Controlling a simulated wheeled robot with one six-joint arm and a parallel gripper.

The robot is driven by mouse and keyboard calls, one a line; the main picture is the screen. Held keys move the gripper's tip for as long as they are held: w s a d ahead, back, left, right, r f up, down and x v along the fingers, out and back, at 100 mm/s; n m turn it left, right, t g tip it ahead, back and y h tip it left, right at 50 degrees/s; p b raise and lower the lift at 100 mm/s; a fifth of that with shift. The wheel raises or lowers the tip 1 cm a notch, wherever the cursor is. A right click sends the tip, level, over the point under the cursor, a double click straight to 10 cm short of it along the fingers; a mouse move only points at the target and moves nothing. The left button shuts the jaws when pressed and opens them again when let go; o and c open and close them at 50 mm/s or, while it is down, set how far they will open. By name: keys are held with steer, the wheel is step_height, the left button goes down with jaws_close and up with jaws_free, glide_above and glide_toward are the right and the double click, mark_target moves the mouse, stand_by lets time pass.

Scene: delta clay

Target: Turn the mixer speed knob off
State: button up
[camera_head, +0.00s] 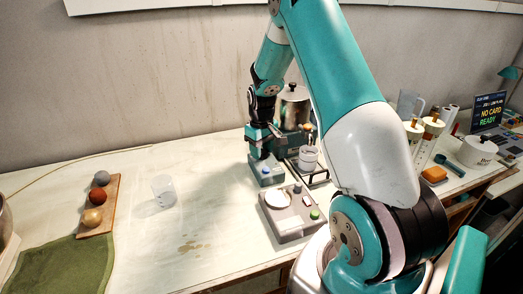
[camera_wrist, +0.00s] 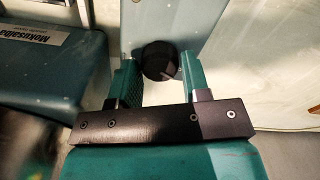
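The dark round knob (camera_wrist: 160,60) sits on a pale blue-teal panel (camera_wrist: 183,18) in the wrist view. My gripper (camera_wrist: 160,68) reaches down to it, with one teal finger on each side of the knob. The fingers are apart with the knob between their tips. Whether both fingers press on it is not clear, and no marking on the knob can be read. In the head view my gripper (camera_head: 262,153) is low over a small teal unit (camera_head: 267,174) on the bench. The knob is hidden there behind the gripper.
A teal housing with a lettered label (camera_wrist: 40,35) stands close left of the gripper. Near it are a metal pot (camera_head: 294,106), a white cup (camera_head: 308,158) on a dark stand, and a grey scale (camera_head: 293,220). A clear beaker (camera_head: 163,190) stands left, with free bench around it.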

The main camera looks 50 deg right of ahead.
mark_target(262, 151)
steer(key=shift+o, duration=1.3)
step_height(262, 151, up, 17)
steer(key=b, duration=0.2)
steer(key=shift+r, duration=0.2)
steer(key=shift+s, duration=0.1)
steer(key=s+a+r+n+y, duration=0.1)
steer(key=s+a+n, duration=0.15)
steer(key=a, duration=0.75)
steer(key=s+a+r+n, duration=0.1)
steer(key=s+a+r, duration=0.15)
steer(key=a, duration=0.75)
steer(key=s+a+f+n+y, duration=0.2)
steer(key=s+a+n+y, duration=0.1)
steer(key=s+a, duration=1.2)
steer(key=s+n, duration=0.1)
steer(key=s, duration=0.3)
steer(key=shift+a, duration=0.4)
